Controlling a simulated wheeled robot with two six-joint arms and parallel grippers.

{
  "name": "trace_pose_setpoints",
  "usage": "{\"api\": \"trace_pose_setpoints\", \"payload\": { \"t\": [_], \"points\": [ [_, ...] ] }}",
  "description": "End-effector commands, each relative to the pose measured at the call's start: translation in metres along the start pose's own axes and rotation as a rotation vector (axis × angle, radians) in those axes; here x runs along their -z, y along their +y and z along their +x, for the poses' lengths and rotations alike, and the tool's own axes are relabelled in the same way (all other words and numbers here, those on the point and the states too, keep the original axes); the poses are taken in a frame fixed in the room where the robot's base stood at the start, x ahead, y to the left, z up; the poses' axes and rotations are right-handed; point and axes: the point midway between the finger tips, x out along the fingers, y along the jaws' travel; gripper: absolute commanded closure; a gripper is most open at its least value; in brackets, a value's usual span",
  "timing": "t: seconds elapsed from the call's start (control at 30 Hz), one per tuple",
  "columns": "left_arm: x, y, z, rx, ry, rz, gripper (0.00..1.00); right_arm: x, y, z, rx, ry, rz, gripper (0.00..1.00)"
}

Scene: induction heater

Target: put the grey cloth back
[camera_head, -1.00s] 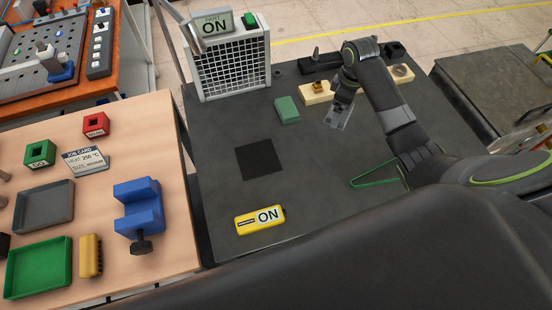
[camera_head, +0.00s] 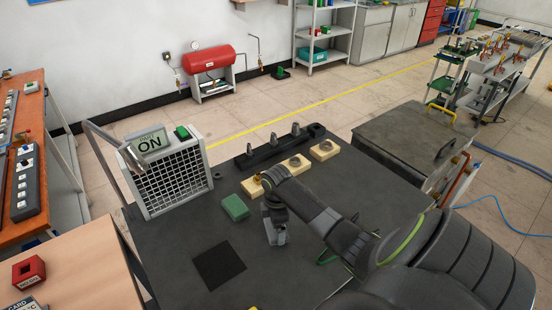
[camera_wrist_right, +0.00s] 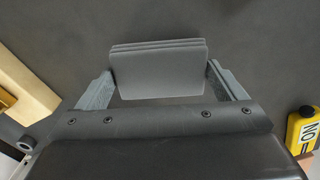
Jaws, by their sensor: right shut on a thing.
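My right gripper (camera_wrist_right: 158,85) is shut on the grey cloth (camera_wrist_right: 158,72), a flat, folded stack with layered edges, in the right wrist view. The fingers stand at its left and right sides. In the head view my right gripper (camera_head: 275,232) points down over the dark table (camera_head: 185,235), to the right of a black square (camera_head: 218,265). The cloth is hard to make out there between the fingers. I cannot tell whether it touches the table. My left gripper is not in view.
A green block (camera_head: 235,207) lies left of my right gripper. Wooden blocks (camera_head: 324,150) and a black rack (camera_head: 280,147) stand behind it. A mesh-fronted heater (camera_head: 168,183) stands at the back left.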

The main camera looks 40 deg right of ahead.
Motion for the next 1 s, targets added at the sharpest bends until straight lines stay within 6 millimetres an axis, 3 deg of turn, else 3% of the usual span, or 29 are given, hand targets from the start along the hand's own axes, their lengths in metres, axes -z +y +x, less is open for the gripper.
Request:
{"api": "trace_pose_setpoints", "payload": {
  "t": [0.47, 0.5, 0.57, 0.8, 1.0],
  "points": [
    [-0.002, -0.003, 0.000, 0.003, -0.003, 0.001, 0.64, 0.000, 0.000, 0.013, -0.001, -0.001, 0.001, 0.31],
    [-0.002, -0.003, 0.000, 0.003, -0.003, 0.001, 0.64, 0.000, 0.000, 0.012, -0.001, -0.001, 0.001, 0.06],
    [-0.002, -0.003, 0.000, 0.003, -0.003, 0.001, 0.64, 0.000, 0.000, 0.012, -0.001, -0.001, 0.001, 0.00],
    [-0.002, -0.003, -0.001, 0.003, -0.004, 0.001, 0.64, 0.000, 0.000, 0.010, -0.001, -0.001, 0.000, 0.00],
    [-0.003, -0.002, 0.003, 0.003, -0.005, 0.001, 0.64, 0.000, 0.001, -0.009, -0.005, 0.000, -0.001, 0.00]
  ]
}}
